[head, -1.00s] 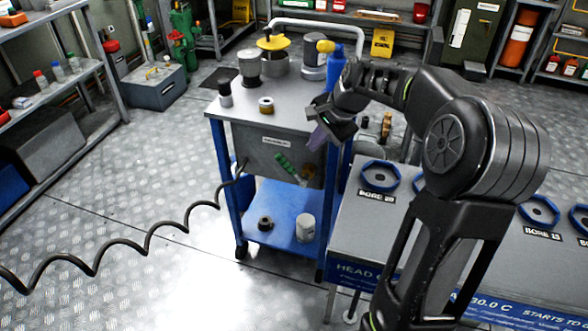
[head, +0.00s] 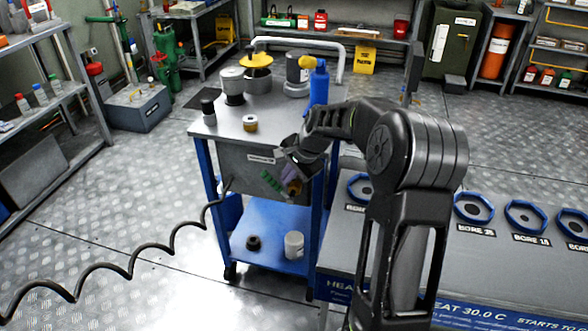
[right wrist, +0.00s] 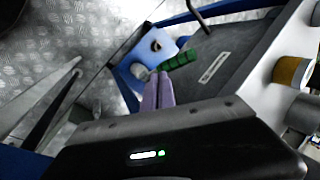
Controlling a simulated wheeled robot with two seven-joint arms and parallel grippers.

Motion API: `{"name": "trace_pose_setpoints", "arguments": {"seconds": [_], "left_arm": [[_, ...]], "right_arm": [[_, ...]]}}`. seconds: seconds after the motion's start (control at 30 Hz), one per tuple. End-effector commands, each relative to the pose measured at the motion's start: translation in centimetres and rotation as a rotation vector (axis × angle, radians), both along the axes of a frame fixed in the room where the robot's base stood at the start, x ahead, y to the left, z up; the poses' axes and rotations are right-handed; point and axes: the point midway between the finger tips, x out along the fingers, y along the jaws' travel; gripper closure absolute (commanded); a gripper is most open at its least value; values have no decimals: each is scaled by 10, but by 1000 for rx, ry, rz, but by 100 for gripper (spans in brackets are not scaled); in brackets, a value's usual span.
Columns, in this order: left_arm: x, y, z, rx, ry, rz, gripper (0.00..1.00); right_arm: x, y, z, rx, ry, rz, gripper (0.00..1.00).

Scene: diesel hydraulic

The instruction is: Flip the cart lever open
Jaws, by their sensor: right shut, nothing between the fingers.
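The cart (head: 240,165) has a blue frame and a grey top, and stands left of the bench. A green-handled lever (head: 270,181) slants across its grey front panel; the right wrist view also shows the green handle (right wrist: 181,60). My right gripper (head: 290,178) is in front of the panel, just right of the green handle. Its purple fingers (right wrist: 158,92) are shut and empty, with their tips near the handle's end; whether they touch it I cannot tell. The gripper hides part of the panel and perhaps the lever's pivot. My left gripper is not in view.
The cart top carries a blue bottle (head: 319,85), small jars and cans. A white can (head: 294,245) stands on its lower shelf. A black coiled cable (head: 130,268) hangs left of the panel. A bench with blue rings (head: 474,208) stands at right.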

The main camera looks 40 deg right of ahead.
Motion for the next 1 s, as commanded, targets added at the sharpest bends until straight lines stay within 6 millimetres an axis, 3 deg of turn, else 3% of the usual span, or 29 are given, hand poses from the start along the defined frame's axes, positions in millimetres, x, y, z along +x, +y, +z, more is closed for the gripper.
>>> {"name": "trace_pose_setpoints", "arguments": {"seconds": [0.3, 0.77, 1.0], "left_arm": [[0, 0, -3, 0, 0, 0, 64], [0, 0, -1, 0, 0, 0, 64], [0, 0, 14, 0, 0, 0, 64]], "right_arm": [[29, 3, -22, 0, -1, 1, 100], [31, 4, -22, -2, 3, 0, 100], [34, 6, -21, -24, 35, 2, 100]]}}
